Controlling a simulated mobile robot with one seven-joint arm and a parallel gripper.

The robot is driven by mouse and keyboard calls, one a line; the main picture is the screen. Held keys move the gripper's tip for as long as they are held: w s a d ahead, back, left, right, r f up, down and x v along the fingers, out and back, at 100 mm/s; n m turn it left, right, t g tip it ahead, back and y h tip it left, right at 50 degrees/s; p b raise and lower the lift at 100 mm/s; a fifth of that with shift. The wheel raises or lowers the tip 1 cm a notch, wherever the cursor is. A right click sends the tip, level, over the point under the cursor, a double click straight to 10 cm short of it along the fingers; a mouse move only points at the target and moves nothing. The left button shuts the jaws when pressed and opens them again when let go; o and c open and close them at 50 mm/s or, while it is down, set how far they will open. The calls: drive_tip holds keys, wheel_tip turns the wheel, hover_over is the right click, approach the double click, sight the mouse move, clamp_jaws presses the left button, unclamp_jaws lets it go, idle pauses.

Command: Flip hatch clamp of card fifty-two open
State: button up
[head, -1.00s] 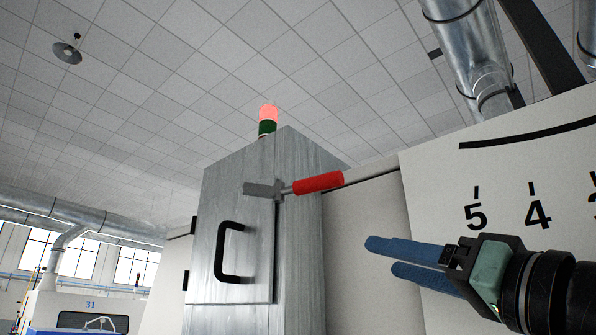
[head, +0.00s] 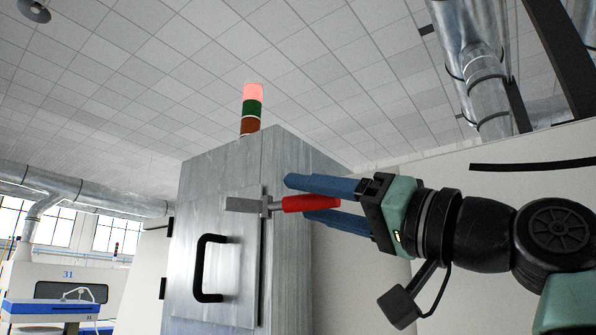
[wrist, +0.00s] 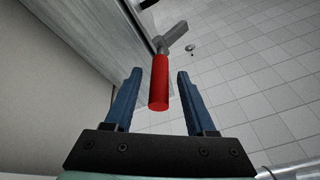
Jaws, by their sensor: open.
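The hatch clamp has a grey metal body (head: 246,206) on the hatch edge and a red handle (head: 311,203) pointing right, away from the hatch. The grey hatch (head: 232,265) with a black pull handle (head: 208,268) looks closed on the metal cabinet. My gripper (head: 308,202) is open, its blue fingers above and below the red handle in the head view. In the wrist view the red handle (wrist: 159,83) lies between the two fingers, with a gap visible on each side. The clamp's grey end (wrist: 174,38) shows beyond it.
A signal light (head: 252,108) with a lit red top stands on the cabinet. A pale machine panel (head: 520,190) is behind my arm. Another machine marked 31 (head: 68,285) stands far left. Metal ducts (head: 478,75) hang at upper right.

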drive_tip(key=shift+p+x, duration=0.5)
drive_tip(key=shift+x, duration=0.85)
drive_tip(key=shift+c, duration=0.2)
clamp_jaws()
drive_tip(key=shift+s+d, duration=0.1)
